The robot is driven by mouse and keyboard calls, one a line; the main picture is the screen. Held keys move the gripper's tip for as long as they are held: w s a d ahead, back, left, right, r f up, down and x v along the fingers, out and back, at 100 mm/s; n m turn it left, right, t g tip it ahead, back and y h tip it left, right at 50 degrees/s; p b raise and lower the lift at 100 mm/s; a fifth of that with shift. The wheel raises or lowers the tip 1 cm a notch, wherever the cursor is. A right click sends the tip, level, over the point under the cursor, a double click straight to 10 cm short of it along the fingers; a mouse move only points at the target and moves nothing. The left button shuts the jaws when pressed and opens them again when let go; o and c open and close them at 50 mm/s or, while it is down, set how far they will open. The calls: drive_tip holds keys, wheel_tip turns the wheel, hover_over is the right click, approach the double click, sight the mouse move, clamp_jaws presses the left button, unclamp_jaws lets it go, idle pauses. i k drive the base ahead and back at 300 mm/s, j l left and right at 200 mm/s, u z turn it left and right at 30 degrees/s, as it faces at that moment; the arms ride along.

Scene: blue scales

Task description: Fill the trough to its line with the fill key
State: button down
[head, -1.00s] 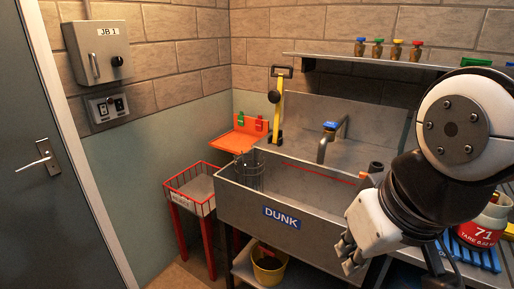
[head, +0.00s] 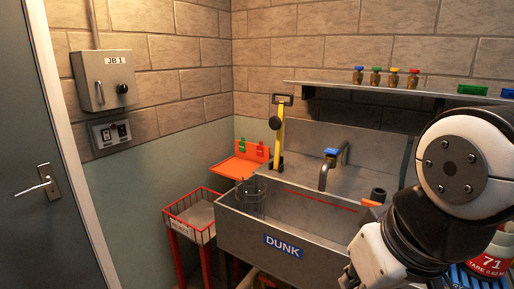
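The trough (head: 236,229) is a grey metal basin labelled DUNK, with a red line (head: 315,197) along its inner back wall. I cannot tell whether there is water in it. A bent tap (head: 324,178) with a blue top (head: 331,152) stands behind it. Several brass pieces with coloured tops stand on the shelf, among them a blue one (head: 358,75) and a red one (head: 413,78). I cannot tell which is the fill key. My gripper (head: 348,279) is at the bottom edge, right of the DUNK label, mostly cut off; its fingers are not clear.
A wire basket (head: 250,198) hangs at the trough's left end. A red-framed reject bin (head: 194,213) and an orange tray (head: 236,168) are to the left. A red tare-labelled container (head: 490,264) is at right, partly behind my arm.

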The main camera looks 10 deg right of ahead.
sight(332, 152)
drive_tip(key=z, duration=0.4)
drive_tip(key=i+j+z, duration=0.25)
drive_tip(key=z, duration=0.2)
drive_tip(key=i+j+z, duration=0.2)
drive_tip(key=j+z, duration=0.2)
drive_tip(key=i+j, duration=0.15)
drive_tip(key=j, duration=0.2)
drive_tip(key=i+j+z, duration=0.1)
drive_tip(key=j, duration=0.3)
drive_tip(key=i+j, duration=0.15)
drive_tip(key=j, duration=0.2)
drive_tip(key=i+j+z, duration=0.1)
drive_tip(key=j, duration=0.3)
drive_tip(key=i+j, duration=0.15)
drive_tip(key=j, duration=0.2)
drive_tip(key=z, duration=0.05)
